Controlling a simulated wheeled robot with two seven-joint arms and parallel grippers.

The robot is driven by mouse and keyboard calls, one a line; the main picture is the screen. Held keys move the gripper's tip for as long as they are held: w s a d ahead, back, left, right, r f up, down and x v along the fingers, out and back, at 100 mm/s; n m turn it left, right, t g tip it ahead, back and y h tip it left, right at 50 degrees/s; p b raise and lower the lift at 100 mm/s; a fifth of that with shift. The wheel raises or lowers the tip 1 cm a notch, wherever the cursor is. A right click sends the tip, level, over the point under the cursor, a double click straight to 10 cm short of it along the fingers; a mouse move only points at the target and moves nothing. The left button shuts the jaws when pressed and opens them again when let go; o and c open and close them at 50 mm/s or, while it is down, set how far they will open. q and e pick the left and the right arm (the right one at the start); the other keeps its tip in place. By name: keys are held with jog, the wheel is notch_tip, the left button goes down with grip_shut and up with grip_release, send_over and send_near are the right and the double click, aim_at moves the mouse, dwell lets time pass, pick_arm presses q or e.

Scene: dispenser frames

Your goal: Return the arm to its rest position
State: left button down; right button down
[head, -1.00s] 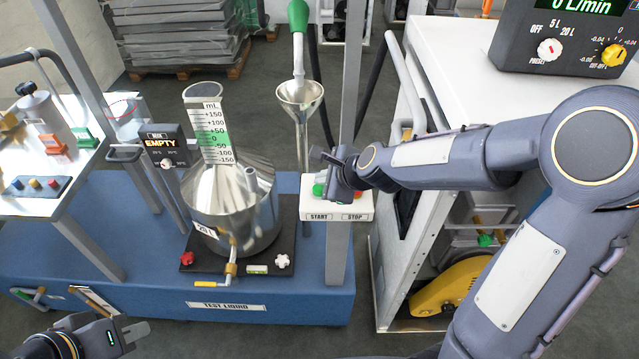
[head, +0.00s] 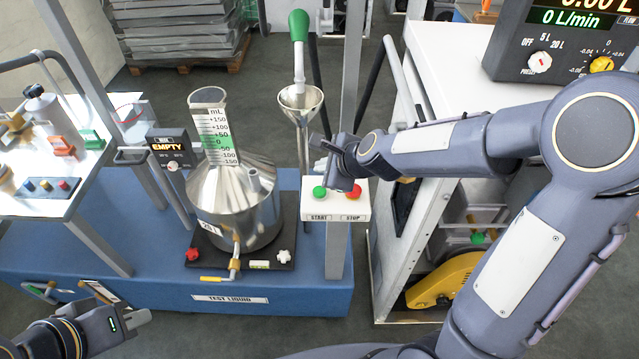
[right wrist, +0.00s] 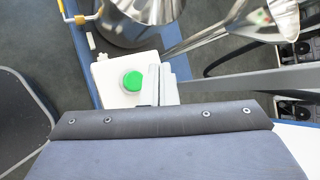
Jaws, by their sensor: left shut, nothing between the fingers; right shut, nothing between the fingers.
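My right arm reaches in from the right in the head view. Its gripper (head: 328,160) is shut and empty, just above the white button box (head: 335,205) marked START and STOP. The green START button (head: 319,192) and the red STOP button (head: 354,191) both show below it. In the right wrist view the green button (right wrist: 132,81) and the white box (right wrist: 110,75) lie below the gripper, uncovered. My left gripper (head: 140,317) is shut and empty at the lower left of the head view, in front of the blue base.
A steel measuring can (head: 232,205) with a scaled neck stands on the blue base (head: 150,270). An upright post (head: 352,80) and a funnel (head: 300,97) stand close to the right gripper. The white dispenser cabinet (head: 440,60) is behind my right arm.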

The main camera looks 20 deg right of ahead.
dwell(0.8)
jog(key=s+d+r+n+g+y, duration=0.1)
jog(key=s+d+r+n, duration=0.15)
jog(key=s+n, duration=0.35)
jog(key=s+d+r+n, duration=0.1)
jog(key=s+r+n, duration=0.35)
jog(key=s, duration=0.35)
jog(key=s+d+f+n+g+h, duration=0.1)
jog(key=s+f+n, duration=0.1)
jog(key=s+n, duration=0.7)
jog(key=s, duration=0.4)
jog(key=shift+d+n+g, duration=0.3)
jog(key=shift+d+n, duration=0.05)
